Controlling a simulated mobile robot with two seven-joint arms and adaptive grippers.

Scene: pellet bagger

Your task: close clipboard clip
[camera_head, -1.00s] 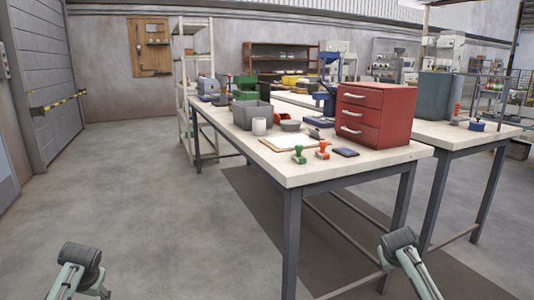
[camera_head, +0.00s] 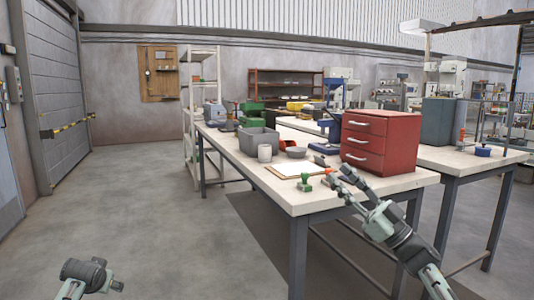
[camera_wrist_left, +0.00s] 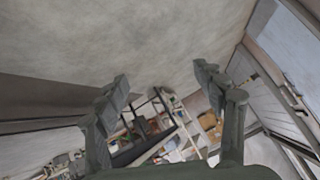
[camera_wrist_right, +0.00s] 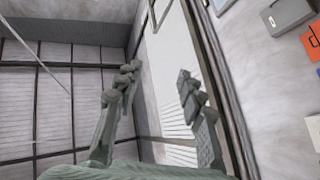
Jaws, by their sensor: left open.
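The clipboard (camera_head: 296,169) lies on the near worktable in the head view, a brown board with white paper. A small dark piece (camera_head: 320,160) stands at its far right corner; it is too small to tell whether it is the clip or how it is set. My right gripper (camera_head: 339,175) is over the table's front part, to the right of the clipboard and apart from it in the picture. Its fingers are spread and empty in the right wrist view (camera_wrist_right: 160,80). My left gripper (camera_wrist_left: 164,85) is open and empty, away from the table.
A green stamp (camera_head: 305,181) stands just in front of the clipboard. A red drawer cabinet (camera_head: 381,140) stands behind my right gripper. The floor at left is clear.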

